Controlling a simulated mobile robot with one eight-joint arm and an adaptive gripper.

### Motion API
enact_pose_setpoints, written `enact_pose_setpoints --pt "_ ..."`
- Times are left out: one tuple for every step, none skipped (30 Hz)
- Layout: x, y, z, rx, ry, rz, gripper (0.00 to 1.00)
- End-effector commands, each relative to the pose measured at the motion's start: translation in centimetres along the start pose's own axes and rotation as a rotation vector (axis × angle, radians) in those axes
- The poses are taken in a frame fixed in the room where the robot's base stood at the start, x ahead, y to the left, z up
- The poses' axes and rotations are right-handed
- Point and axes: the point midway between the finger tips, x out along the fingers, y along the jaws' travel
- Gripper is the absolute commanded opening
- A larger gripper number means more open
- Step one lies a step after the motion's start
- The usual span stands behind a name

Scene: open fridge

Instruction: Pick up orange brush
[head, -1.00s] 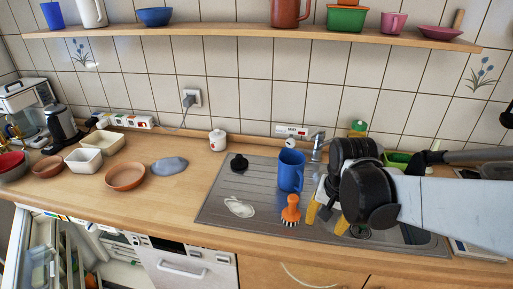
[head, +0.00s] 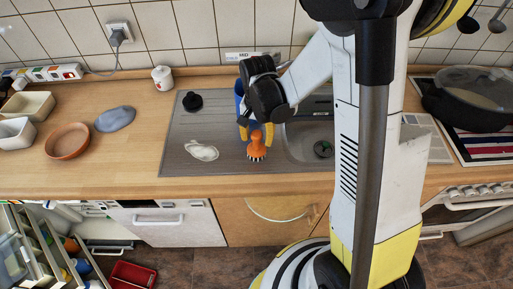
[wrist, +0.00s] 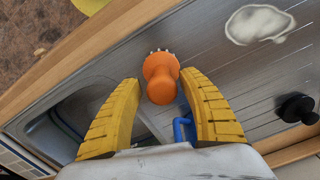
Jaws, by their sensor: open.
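The orange brush (head: 257,146) stands upright, bristles down, on the metal drainboard (head: 185,135) near the counter's front edge. My gripper (head: 256,133) is at the brush, with its yellow fingers to either side in the head view. In the wrist view the brush (wrist: 161,77) shows between the fingertips of my open gripper (wrist: 160,88), with a visible gap on the left and a smaller one on the right. The fingers do not close on it. Its bristles show at the far side of the head.
A white cloth-like item (head: 202,151) and a black stopper-like item (head: 192,101) lie to the left. The sink basin (head: 305,140) is to the right.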

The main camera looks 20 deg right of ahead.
Motion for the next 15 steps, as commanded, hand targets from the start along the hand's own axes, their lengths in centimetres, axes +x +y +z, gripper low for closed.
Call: enact_pose_setpoints --pt "1.2 -0.1 0.1 -0.001 0.0 0.0 0.49" --pt "1.6 -0.2 0.1 -0.001 0.0 0.0 0.49" --pt "2.1 -0.1 0.1 0.0 0.0 0.0 0.49" --pt "2.4 -0.1 0.1 0.0 0.0 0.0 0.49" --pt "2.7 -0.1 0.1 0.0 0.0 0.0 0.49" --pt "2.9 -0.1 0.1 0.0 0.0 0.0 0.49" --pt "3.0 -0.1 0.1 0.0 0.0 0.0 0.49" --pt "3.0 -0.1 0.1 0.0 0.0 0.0 0.49" --pt "3.0 -0.1 0.1 0.0 0.0 0.0 0.49" --pt "3.0 -0.1 0.1 -0.001 0.0 0.0 0.49" --pt "3.0 -0.1 0.1 -0.001 0.0 0.0 0.49" --pt "3.0 -0.1 0.1 -0.001 0.0 0.0 0.49" --pt "3.0 -0.1 0.1 -0.001 0.0 0.0 0.49" --pt "3.0 -0.1 0.1 -0.001 0.0 0.0 0.47" --pt "3.0 -0.1 0.1 -0.001 0.0 0.0 0.35"
